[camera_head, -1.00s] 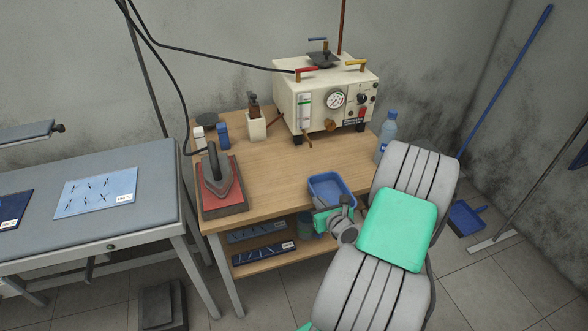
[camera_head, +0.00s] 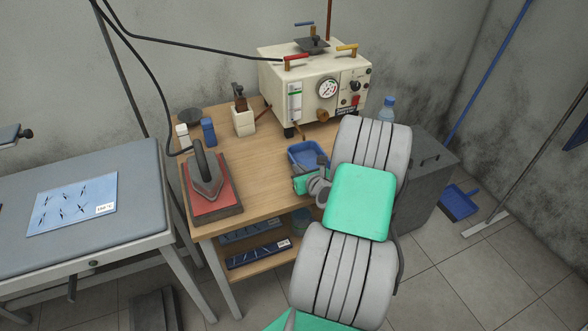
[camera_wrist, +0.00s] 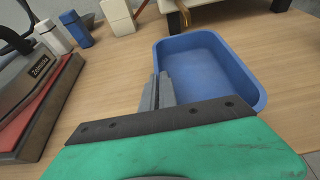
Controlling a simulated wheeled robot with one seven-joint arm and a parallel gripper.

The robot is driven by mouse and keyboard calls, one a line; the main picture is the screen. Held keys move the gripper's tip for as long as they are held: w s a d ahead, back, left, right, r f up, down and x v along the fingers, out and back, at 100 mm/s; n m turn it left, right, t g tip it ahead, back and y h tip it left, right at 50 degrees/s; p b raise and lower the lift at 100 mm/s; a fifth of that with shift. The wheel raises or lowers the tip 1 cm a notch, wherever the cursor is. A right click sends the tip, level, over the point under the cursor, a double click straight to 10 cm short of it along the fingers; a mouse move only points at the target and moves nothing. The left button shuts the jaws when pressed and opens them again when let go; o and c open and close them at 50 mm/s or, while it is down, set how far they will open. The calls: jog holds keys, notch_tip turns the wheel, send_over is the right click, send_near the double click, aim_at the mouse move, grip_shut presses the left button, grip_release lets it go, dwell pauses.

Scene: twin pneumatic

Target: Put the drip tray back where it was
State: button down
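The drip tray (camera_head: 305,150), a blue open rectangular tray, is over the right front part of the wooden table, in front of the cream machine. It also shows in the wrist view (camera_wrist: 205,68) and looks empty. My gripper (camera_wrist: 157,88) is shut on its near left wall, with one grey finger outside and one inside. The tray looks about level. I cannot tell whether its bottom touches the tabletop. In the head view my arm hides the tray's near right part and most of my gripper (camera_head: 298,172).
The cream machine (camera_head: 300,85) with gauge and knobs stands at the table's back. An iron rests on a red pad (camera_head: 228,182) at the left. Small bottles and a white block (camera_head: 243,122) stand at the back left. A plastic bottle (camera_head: 387,108) is right. The middle wood is clear.

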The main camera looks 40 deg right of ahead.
jog(key=shift+s+r, duration=0.2)
jog(key=shift+r, duration=0.05)
jog(key=shift+w+f, duration=0.2)
jog(key=shift+f, duration=0.05)
jog(key=c, duration=1.7)
grip_release()
